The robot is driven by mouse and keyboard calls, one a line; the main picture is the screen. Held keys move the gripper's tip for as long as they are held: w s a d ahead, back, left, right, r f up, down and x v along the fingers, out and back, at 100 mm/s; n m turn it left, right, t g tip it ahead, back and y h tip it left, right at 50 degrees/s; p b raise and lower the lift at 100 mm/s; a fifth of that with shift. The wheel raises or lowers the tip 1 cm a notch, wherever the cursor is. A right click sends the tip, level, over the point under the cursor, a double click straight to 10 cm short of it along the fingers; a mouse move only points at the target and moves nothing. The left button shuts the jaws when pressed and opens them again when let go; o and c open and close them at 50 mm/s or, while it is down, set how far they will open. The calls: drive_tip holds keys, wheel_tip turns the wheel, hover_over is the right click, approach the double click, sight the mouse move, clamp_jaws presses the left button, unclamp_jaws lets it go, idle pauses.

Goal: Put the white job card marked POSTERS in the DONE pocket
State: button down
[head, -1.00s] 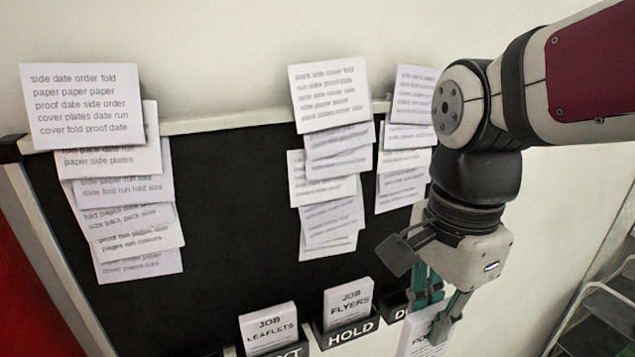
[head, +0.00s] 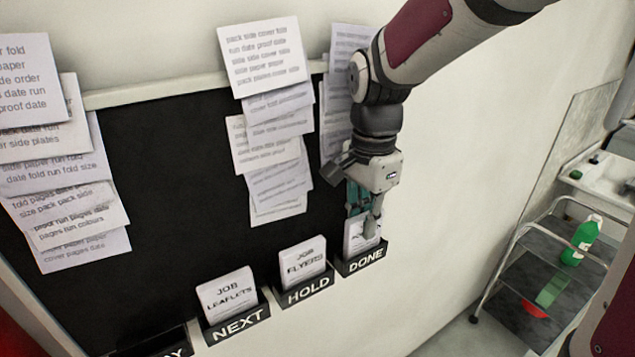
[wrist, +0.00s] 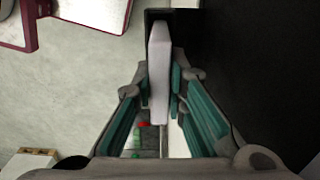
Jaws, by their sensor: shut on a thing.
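The white job card (head: 357,240) is in my gripper (head: 364,215) at the DONE pocket (head: 365,261). Its lower part is behind the pocket's dark front, and its lettering is mostly hidden by my fingers. In the wrist view my gripper (wrist: 160,88) is shut on the card (wrist: 159,60), which shows edge-on between the teal-lined fingers. The pocket's dark end shows beyond the card's far end. I cannot tell whether the card rests on the pocket's bottom.
The HOLD pocket (head: 308,291) holds a FLYERS card (head: 302,262). The NEXT pocket (head: 238,325) holds a LEAFLETS card (head: 228,295). Paper sheets hang on the black board (head: 180,215). A metal cart (head: 530,270) with a green bottle (head: 581,240) stands at the right.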

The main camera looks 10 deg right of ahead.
drive_tip(key=shift+f, duration=0.25)
drive_tip(key=shift+f, duration=0.15)
drive_tip(key=c, duration=1.6)
unclamp_jaws()
